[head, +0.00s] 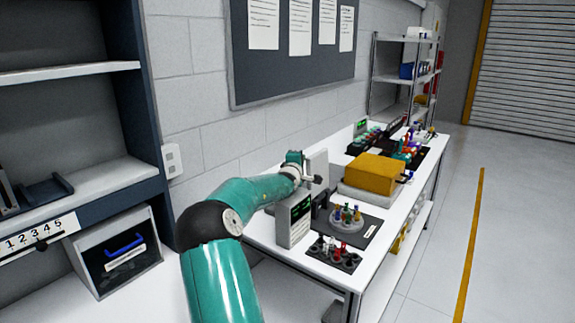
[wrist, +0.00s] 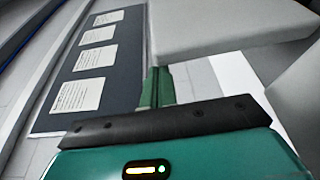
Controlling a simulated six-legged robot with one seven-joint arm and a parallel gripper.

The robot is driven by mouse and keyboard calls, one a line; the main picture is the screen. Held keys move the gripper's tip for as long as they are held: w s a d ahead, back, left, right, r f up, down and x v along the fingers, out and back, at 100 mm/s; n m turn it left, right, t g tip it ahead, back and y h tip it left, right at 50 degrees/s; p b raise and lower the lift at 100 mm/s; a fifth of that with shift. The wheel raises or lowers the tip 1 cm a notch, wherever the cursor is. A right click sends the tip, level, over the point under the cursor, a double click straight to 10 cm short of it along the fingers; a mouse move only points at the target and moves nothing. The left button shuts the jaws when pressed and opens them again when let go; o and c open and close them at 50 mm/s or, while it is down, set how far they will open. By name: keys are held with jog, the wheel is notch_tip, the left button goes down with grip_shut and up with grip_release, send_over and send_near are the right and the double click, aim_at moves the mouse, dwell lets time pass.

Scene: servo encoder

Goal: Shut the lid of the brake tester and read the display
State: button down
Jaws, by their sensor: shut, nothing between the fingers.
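A grey box with a small green-lit display (head: 301,208) stands at the near left of the white bench; it appears to be the brake tester. Its display text is too small to read. A pale upright panel (head: 317,165), apparently its raised lid, stands behind it, partly hidden by my gripper. My gripper (head: 293,158) is shut and empty, beside the panel's upper left. In the wrist view my green fingers (wrist: 156,88) are together, close to a large pale grey slab (wrist: 220,28); I cannot tell whether they touch it.
A round holder (head: 346,217) with coloured pieces sits on a dark mat, with a black tray (head: 335,254) nearer. A yellow-topped box (head: 375,172) stands farther along the bench. A noticeboard (head: 290,75) hangs on the wall behind. The floor to the right (head: 430,240) is clear.

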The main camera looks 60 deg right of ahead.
jog(key=s+a+f+m+g+h, duration=0.1)
jog(key=s+f+m, duration=0.4)
jog(key=s, duration=0.5)
jog(key=s+a+f+m+g+h, duration=0.1)
jog(key=s+f+m, duration=0.4)
jog(key=s, duration=0.5)
jog(key=shift+s+a+f+m+h, duration=0.35)
jog(key=shift+a+m+h, duration=0.3)
jog(key=shift+m, duration=0.65)
jog(key=shift+w+d+f, duration=0.1)
jog(key=w+a, duration=0.1)
jog(key=a, duration=0.8)
jog(key=shift+w+a+r, duration=0.15)
jog(key=shift+w+r, duration=0.1)
jog(key=shift+r, duration=0.1)
